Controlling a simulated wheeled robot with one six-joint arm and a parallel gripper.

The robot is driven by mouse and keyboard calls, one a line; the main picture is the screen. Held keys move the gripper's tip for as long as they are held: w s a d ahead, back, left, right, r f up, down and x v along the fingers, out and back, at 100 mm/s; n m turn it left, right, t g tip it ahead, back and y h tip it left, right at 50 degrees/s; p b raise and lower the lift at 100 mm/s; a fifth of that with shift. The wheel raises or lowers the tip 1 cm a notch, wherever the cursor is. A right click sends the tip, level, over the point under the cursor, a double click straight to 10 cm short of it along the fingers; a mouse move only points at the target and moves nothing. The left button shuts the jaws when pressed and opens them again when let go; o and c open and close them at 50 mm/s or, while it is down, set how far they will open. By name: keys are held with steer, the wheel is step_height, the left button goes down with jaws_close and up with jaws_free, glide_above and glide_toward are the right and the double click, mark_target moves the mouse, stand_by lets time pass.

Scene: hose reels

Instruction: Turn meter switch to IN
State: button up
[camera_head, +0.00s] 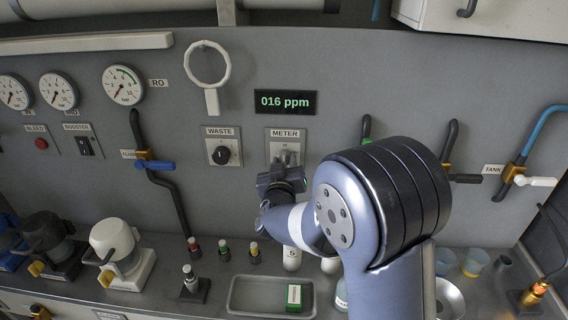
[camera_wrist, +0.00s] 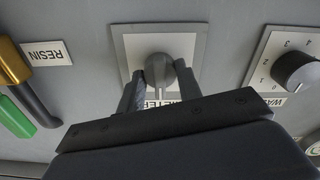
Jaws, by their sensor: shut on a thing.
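The meter switch is a grey round knob on a pale plate (camera_head: 287,136) under the METER label. In the wrist view, which is turned upside down, the knob (camera_wrist: 157,68) sits between the two fingers of my gripper (camera_wrist: 161,84), which is shut on it. A pale line on the knob's lower side points toward the METER label, which is partly covered by the fingers. In the head view my gripper (camera_head: 287,166) is up against the plate and hides most of the knob. Its position marks are not readable.
The WASTE knob (camera_head: 222,153) is close on the left; it also shows in the wrist view (camera_wrist: 295,70). A display (camera_head: 286,102) above reads 016 ppm. A green-handled valve (camera_wrist: 14,118) labelled RESIN is nearby. A tray (camera_head: 246,309) and bottles stand on the bench below.

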steer(key=o, duration=1)
steer(key=shift+c, duration=0.2)
steer(key=s+b, duration=0.2)
steer(key=s, duration=0.9)
steer(key=shift+a, duration=0.2)
steer(key=shift+w, duration=0.1)
